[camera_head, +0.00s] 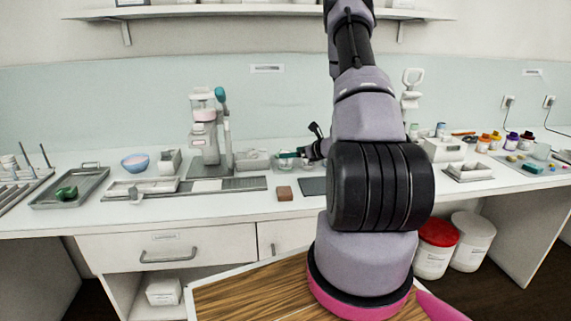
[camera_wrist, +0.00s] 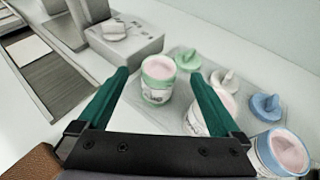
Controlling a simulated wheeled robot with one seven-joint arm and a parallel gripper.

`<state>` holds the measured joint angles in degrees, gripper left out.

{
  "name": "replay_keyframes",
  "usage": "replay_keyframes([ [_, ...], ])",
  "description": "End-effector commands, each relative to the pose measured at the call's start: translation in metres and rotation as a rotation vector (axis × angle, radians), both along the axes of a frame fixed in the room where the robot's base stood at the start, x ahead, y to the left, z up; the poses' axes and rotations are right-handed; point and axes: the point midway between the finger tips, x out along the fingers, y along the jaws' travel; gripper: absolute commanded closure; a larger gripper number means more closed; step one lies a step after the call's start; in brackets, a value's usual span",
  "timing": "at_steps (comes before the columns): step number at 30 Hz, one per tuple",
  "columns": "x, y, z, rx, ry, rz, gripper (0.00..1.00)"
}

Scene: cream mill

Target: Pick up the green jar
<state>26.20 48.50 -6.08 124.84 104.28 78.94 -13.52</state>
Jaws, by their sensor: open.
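A green-rimmed jar (camera_wrist: 157,84) with pink contents and a pale label stands upright and open in the wrist view. It is between and beyond the tips of my gripper (camera_wrist: 160,72), whose two green fingers are open and empty. A green lid (camera_wrist: 188,60) lies just right of the jar. In the head view my gripper (camera_head: 303,154) is low over the back of the counter, partly hidden by my arm. I cannot make out the jar there.
A blue jar (camera_wrist: 282,153) and blue lid (camera_wrist: 265,104) are farther right. A boxy grey device (camera_wrist: 125,42) is behind left. A brown block (camera_head: 284,193) lies near the counter's front.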

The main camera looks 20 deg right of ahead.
Motion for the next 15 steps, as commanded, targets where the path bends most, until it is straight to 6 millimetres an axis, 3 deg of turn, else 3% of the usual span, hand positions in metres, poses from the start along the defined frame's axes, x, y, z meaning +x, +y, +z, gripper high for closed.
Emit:
replay_keyframes([
  [7,0.033,0.012,-0.013,0.0,-0.001,0.002,0.0],
  [15,0.042,0.015,-0.017,0.0,-0.001,0.0,0.0],
])
